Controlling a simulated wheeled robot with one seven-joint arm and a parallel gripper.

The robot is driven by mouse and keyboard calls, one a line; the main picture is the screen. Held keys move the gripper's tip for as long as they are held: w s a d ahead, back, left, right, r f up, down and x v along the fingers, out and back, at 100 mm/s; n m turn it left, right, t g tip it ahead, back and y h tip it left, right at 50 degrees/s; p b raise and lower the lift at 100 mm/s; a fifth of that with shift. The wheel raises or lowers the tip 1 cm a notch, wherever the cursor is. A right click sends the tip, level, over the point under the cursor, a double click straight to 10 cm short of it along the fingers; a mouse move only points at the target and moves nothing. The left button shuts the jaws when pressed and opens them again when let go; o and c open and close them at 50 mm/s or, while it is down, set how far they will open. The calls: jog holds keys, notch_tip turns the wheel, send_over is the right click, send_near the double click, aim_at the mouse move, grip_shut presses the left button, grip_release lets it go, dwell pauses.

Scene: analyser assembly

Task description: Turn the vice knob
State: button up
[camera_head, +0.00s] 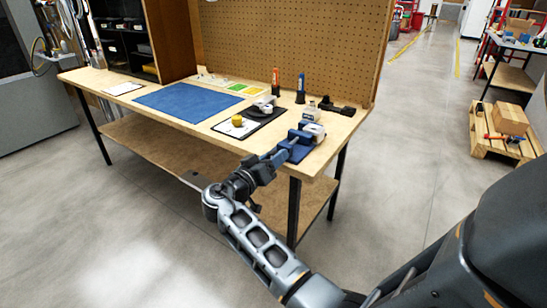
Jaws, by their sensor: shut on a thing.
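The blue vice (299,153) sits at the right front corner of the workbench. A white part (313,131) stands at its upper right, apparently between its jaws. My gripper (273,160) is at the vice's left front end, reaching in from the front with my arm below it. It is shut on the vice knob, which is mostly hidden by the fingers. How far the knob is turned cannot be made out.
The workbench (87,77) has a blue mat (187,103). An orange bottle (276,82), a blue bottle (300,91) and a black tool (336,107) stand behind. A pegboard closes the back.

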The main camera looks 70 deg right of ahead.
jog(key=n+p, duration=0.1)
jog(key=n, duration=0.3)
jog(key=shift+w+r+n+p, duration=0.1)
jog(key=shift+n+p, duration=0.25)
jog(key=shift+n, duration=0.05)
jog(key=n+p, duration=0.2)
jog(key=n, duration=0.1)
jog(key=shift+n+t, duration=0.3)
jog(key=shift+n, duration=0.1)
jog(key=shift+o, duration=0.2)
jog(key=shift+f+n+p, duration=0.2)
jog(key=shift+n+p, duration=0.35)
jog(key=shift+n, duration=0.65)
jog(key=shift+f, duration=0.1)
jog(key=shift+s+f, duration=0.1)
jog(key=shift+s, duration=0.15)
jog(key=shift+c, duration=0.2)
jog(key=o, duration=1)
jog(key=shift+o, duration=0.2)
jog(key=shift+w+f, duration=0.1)
